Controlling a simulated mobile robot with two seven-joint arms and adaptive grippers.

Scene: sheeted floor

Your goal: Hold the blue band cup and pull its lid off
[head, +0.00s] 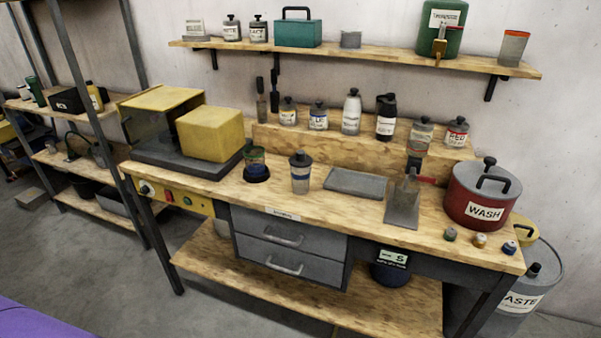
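The blue band cup (301,180) stands upright on the wooden workbench, near the middle. It is pale grey with a blue band around it. Its dark lid (300,159) with a small knob sits on top of the cup. Neither of my grippers is in view, and nothing is touching the cup.
A green and dark cup (256,165) stands close left of it, beside the yellow block-shaped machine (209,133). A flat grey tray (356,182) lies to the right, then a metal stand (403,205) and a red WASH pot (482,192). Several bottles line the raised ledge behind.

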